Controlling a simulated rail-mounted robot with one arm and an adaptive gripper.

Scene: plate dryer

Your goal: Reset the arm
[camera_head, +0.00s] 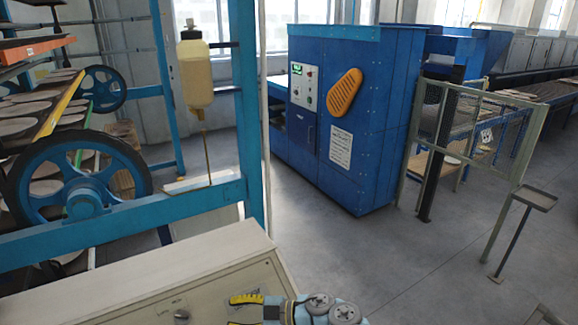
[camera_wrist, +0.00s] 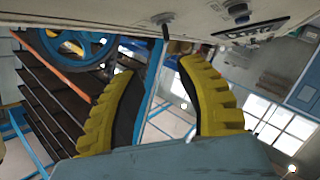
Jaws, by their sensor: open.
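My gripper (camera_wrist: 165,95) shows in the wrist view as two yellow ribbed fingers with dark inner faces. The fingers are spread apart, with nothing held between them. In the head view my gripper (camera_head: 247,310) is at the bottom edge, just in front of the beige control box (camera_head: 150,285), and is partly cut off by the frame. Whether it touches the box cannot be told.
A blue frame with a large wheel (camera_head: 78,185) and racks of plates (camera_head: 30,110) stands at left. A bottle of yellowish liquid (camera_head: 194,75) hangs on it. A blue machine (camera_head: 345,110) stands behind. A green-grey mesh fence (camera_head: 470,130) is at right. Grey floor (camera_head: 400,260) is clear.

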